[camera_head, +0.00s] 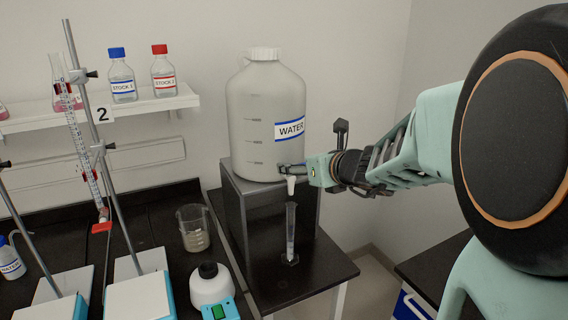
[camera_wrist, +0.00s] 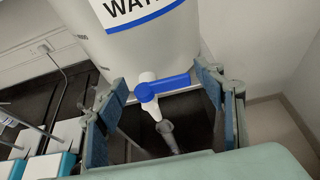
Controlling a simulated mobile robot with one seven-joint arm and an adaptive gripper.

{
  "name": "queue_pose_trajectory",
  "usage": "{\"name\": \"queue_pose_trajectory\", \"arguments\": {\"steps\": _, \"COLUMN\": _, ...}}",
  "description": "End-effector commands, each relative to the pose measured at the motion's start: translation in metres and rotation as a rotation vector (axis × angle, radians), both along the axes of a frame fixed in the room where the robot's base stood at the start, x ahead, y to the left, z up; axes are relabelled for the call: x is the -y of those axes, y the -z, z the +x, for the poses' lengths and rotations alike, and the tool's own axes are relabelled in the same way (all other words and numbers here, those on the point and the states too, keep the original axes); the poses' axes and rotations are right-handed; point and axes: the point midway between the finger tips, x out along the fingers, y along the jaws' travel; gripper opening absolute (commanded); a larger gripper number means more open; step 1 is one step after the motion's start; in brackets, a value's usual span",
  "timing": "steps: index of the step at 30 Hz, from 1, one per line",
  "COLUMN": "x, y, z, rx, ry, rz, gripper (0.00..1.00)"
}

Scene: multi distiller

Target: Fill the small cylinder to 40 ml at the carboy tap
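The white carboy (camera_head: 262,120) labelled WATER stands on a dark raised stand. Its tap (camera_head: 291,183) has a white spout and a blue lever (camera_wrist: 172,86), which points sideways to the right in the wrist view. The small cylinder (camera_head: 290,232) stands upright on the black table under the spout; its open top (camera_wrist: 167,127) shows just below the spout in the wrist view. I cannot make out its liquid level or any stream. My gripper (camera_wrist: 160,78) is open, its fingers on either side of the tap and lever, with visible gaps. In the head view it is at the tap's right.
The stand (camera_head: 262,212) rises behind the cylinder. Burette stands (camera_head: 108,160) and a shelf (camera_head: 150,105) with bottles are further left. The table front right of the cylinder is clear.

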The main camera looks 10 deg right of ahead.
Motion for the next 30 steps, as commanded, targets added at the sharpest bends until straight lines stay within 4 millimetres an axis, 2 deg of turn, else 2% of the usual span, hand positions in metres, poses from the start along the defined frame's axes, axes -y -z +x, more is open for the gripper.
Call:
{"name": "queue_pose_trajectory", "arguments": {"steps": 1, "x": 0.0001, "y": 0.0000, "z": 0.0000, "rx": 0.000, "ry": 0.000, "rz": 0.000, "gripper": 0.55}}
{"name": "queue_pose_trajectory", "arguments": {"steps": 9, "x": 0.0003, "y": -0.0001, "z": 0.0001, "rx": 0.000, "ry": 0.000, "rz": 0.000, "gripper": 0.28}}
{"name": "queue_pose_trajectory", "arguments": {"steps": 16, "x": -0.0011, "y": 0.0025, "z": -0.0002, "rx": 0.003, "ry": 0.028, "rz": -0.001, "gripper": 0.27}}
{"name": "queue_pose_trajectory", "arguments": {"steps": 30, "x": -0.0022, "y": 0.0034, "z": -0.0056, "rx": 0.005, "ry": 0.256, "rz": 0.000, "gripper": 0.28}}
